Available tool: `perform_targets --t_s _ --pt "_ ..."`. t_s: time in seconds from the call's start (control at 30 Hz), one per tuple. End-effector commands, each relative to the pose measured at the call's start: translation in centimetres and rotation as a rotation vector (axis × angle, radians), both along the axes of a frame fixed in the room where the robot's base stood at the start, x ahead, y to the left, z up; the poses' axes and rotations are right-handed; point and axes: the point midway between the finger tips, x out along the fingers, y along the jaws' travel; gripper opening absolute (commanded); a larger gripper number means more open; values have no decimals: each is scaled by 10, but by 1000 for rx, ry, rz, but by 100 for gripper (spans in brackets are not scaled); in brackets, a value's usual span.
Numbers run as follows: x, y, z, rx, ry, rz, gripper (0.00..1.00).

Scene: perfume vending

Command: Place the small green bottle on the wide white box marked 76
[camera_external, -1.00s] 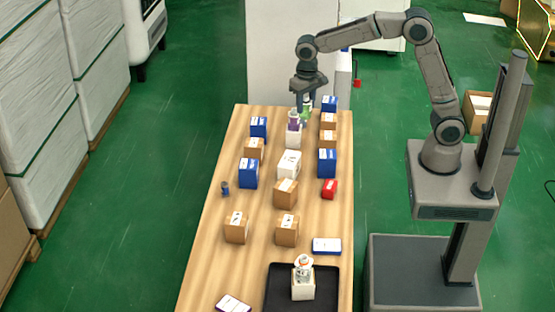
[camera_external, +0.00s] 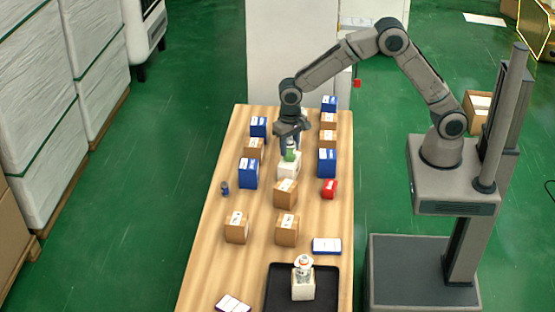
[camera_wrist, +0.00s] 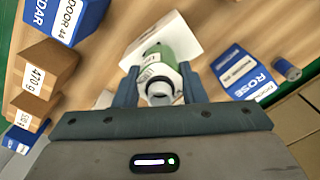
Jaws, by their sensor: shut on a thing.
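The small green bottle (camera_external: 291,155) is upright between the fingers of my gripper (camera_external: 290,146), which is shut on it. In the wrist view the bottle (camera_wrist: 156,52) shows its green body, white label and pale neck between the two blue-grey fingers (camera_wrist: 158,88). The wide white box (camera_external: 288,171) is at the middle of the table, directly beneath the bottle. It also shows in the wrist view (camera_wrist: 186,35), behind the bottle's base. I cannot tell whether the bottle touches the box top. The number 76 is not readable.
Blue boxes (camera_external: 248,173) (camera_external: 327,163) stand on either side of the white box. A black tray (camera_external: 328,290) holding a bottle on a white box is at the near end.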

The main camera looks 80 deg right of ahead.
Motion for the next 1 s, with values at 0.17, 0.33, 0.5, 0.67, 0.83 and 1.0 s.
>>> perform_targets --t_s 0.17,0.33,0.5,0.67,0.83,1.0 --pt "0 0 0 1 -1 0 15" --pt "0 0 -4 0 0 0 40" --pt "0 0 -3 0 0 0 59" --pt "0 0 -3 0 0 0 59" --pt "1 0 8 1 -4 0 59" --pt "1 0 40 1 -6 0 59"
